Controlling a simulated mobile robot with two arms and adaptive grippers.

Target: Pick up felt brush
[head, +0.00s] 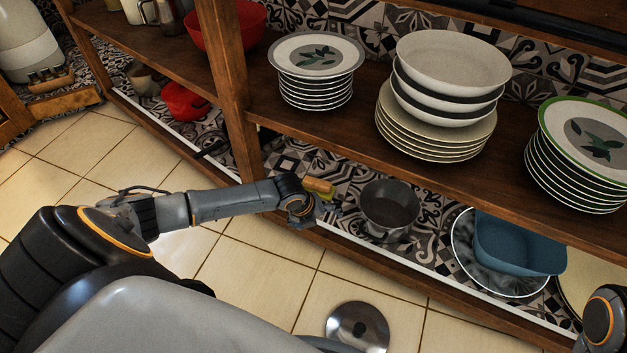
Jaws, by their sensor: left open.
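A small brush-like block, orange-brown and yellow, which looks like the felt brush (320,187), shows at the end of my left arm, over the patterned lower level of the shelving. My left gripper (309,207) is open right at the block, just below and to the left of it in the picture. The gripper's wrist and fingers overlap, so I cannot tell whether the block lies between the fingers or touches them. Only a rounded part of my right arm shows at the lower right edge; its gripper is out of view.
A dark metal pot (389,209) stands just right of the block. Further right are a blue tub (518,245) and a patterned plate (465,258). The wooden shelf (345,130) above carries stacked plates and bowls. A wooden post (228,80) rises behind my forearm. A round metal object (357,327) is on the tiled floor.

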